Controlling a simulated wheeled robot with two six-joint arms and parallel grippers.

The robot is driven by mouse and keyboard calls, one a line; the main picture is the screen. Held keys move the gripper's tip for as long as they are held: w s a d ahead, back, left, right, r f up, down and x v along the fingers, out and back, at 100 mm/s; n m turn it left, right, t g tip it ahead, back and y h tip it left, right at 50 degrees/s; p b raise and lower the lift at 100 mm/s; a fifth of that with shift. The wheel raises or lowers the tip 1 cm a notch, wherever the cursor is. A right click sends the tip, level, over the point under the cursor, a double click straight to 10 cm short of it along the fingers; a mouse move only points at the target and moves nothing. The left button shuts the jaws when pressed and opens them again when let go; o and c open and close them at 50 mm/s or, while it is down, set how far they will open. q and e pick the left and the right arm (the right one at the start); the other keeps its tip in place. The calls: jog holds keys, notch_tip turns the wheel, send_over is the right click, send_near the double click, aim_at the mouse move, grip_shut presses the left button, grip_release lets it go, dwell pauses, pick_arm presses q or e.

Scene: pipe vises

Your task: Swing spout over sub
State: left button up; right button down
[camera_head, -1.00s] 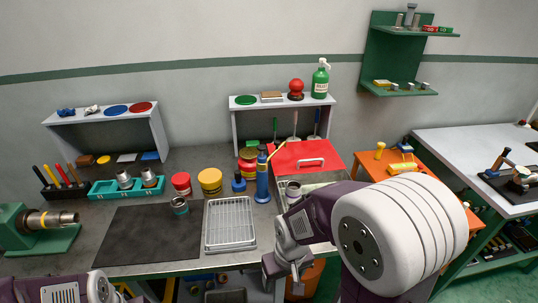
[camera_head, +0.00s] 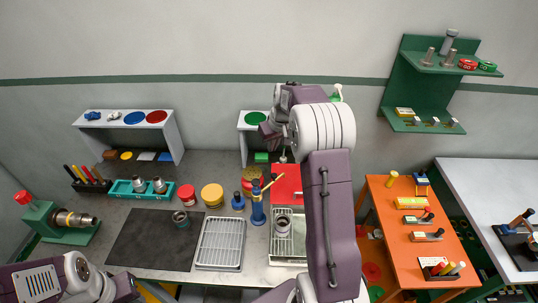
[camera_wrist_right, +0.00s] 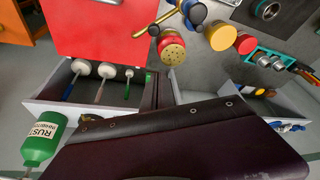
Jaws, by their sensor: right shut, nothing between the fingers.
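A blue pump bottle (camera_head: 258,205) stands at the back of the bench, and its brass-yellow spout (camera_head: 273,182) points up and right. It also shows at the top of the wrist view (camera_wrist_right: 194,12). A grey metal cylinder (camera_head: 282,226), which looks like the sub, stands in the tray to the spout's lower right; the spout is not over it. A similar greenish one (camera_head: 180,218) sits on the black mat. My right gripper (camera_head: 268,134) is shut and empty, high by the small shelf, well apart from the spout. My left arm is at the lower left; its fingertips are out of view.
A wire rack (camera_head: 220,243), yellow jar (camera_head: 212,195) and red jar (camera_head: 186,194) are near the pump. My right forearm crosses the bench's right side. An orange table (camera_head: 410,235) stands to the right.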

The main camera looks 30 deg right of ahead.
notch_tip(320, 180, down, 10)
jog(key=p, duration=0.4)
jog(key=shift+s+a+p, duration=0.25)
jog(key=shift+s+p, duration=0.1)
jog(key=shift+s, duration=0.05)
jog(key=shift+w, duration=0.15)
jog(key=shift+d, duration=0.1)
